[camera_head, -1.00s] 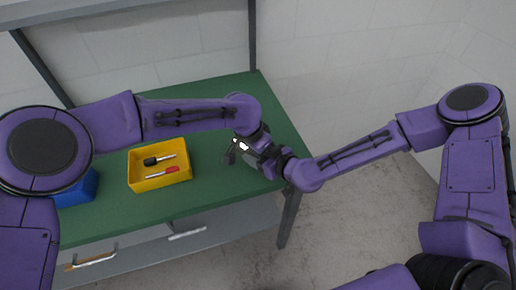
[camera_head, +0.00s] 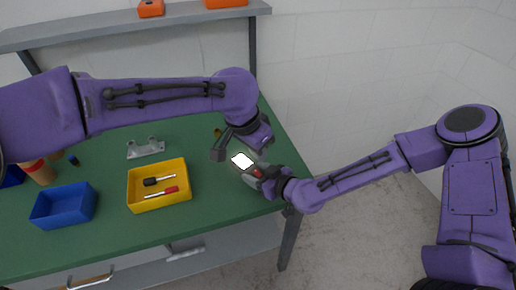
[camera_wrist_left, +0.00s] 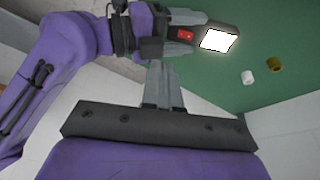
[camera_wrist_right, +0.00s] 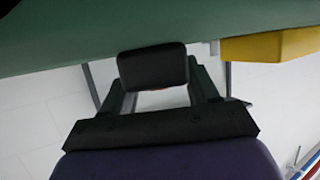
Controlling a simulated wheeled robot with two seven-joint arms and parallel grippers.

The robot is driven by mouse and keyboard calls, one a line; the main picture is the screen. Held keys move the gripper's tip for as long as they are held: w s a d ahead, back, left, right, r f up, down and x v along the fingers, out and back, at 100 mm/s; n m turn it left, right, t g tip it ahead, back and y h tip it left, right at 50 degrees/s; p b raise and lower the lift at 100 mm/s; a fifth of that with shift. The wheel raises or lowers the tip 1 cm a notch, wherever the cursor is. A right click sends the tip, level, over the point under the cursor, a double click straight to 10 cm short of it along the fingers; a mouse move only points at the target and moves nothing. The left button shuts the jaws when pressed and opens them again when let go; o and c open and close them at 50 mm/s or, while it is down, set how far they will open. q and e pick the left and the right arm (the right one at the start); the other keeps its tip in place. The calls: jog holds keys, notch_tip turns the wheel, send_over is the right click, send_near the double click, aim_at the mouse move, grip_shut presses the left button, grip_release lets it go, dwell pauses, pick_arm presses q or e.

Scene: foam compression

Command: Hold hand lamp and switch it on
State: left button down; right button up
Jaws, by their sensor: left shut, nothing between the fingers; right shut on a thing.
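The hand lamp has a dark body and a bright white, glowing panel (camera_head: 242,160), with a red switch (camera_head: 257,172) beside it. My right gripper (camera_head: 262,176) is shut on the lamp and holds it above the right part of the green table. The left wrist view shows the lit panel (camera_wrist_left: 217,40) and red switch (camera_wrist_left: 186,34) clearly. In the right wrist view the lamp's dark end (camera_wrist_right: 152,66) sits between the fingers. My left gripper (camera_head: 219,154) is shut and empty, just left of the lamp; its fingers (camera_wrist_left: 163,70) appear apart from the switch.
A yellow bin (camera_head: 146,204) with markers and a blue bin (camera_head: 62,210) stand on the green table (camera_head: 115,235). A grey metal bracket (camera_head: 146,149) lies behind. A small white cylinder (camera_wrist_left: 247,77) and a brassy piece (camera_wrist_left: 274,65) lie near the lamp.

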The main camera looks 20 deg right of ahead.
jog(key=shift+s+d+f, duration=0.15)
jog(key=shift+f, duration=0.15)
jog(key=o, duration=1.3)
pick_arm(q)
jog(key=shift+s+r, duration=0.1)
jog(key=shift+r, duration=0.5)
pick_arm(e)
jog(key=shift+d, duration=0.1)
jog(key=shift+r, duration=0.1)
